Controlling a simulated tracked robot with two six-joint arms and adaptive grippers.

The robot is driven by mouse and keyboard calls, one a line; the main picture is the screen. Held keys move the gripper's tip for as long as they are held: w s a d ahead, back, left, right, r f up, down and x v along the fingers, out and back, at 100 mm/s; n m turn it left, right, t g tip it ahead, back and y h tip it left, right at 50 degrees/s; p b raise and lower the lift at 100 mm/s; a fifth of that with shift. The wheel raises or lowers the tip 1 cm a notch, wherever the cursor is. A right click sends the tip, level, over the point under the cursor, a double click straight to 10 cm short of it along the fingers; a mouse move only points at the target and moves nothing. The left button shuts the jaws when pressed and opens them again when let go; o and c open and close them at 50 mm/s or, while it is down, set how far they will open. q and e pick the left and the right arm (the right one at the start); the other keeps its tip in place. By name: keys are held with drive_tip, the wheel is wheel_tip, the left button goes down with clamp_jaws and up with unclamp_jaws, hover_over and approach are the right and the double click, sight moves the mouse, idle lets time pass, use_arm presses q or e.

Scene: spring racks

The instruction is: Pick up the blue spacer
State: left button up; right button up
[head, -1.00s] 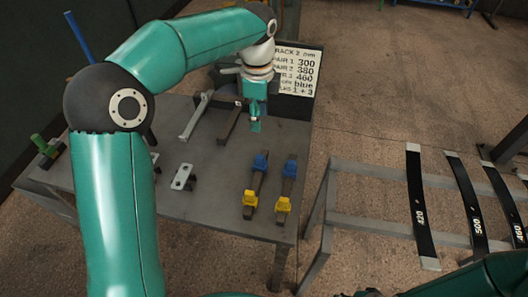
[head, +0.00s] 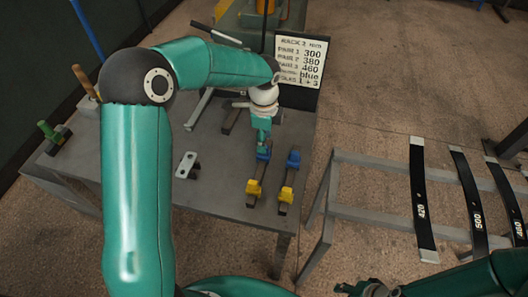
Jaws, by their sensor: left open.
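Two blue blocks sit at the far ends of two dark bars on the grey table. The left blue block (head: 264,154) lies right under my left gripper (head: 263,146), which points down. The right blue block (head: 294,158) stands clear beside it. Which of the two is the blue spacer I cannot tell. My left gripper is open, with its tips at or just above the left block; whether they touch it is not clear. Part of my right arm shows at the bottom right edge, but its fingers cannot be made out.
Yellow blocks (head: 253,187) sit nearer on the same bars. A grey metal bracket (head: 187,165) lies to the left. A sign (head: 298,73) naming blue stands behind. Dark numbered strips (head: 420,196) lie on a rack (head: 370,209) at the right. The table's (head: 218,187) front is mostly clear.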

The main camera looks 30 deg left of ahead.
use_arm(q)
drive_tip(key=shift+f+p, duration=0.4)
drive_tip(key=shift+f, duration=1.6)
clamp_jaws()
drive_tip(key=shift+r, duration=0.1)
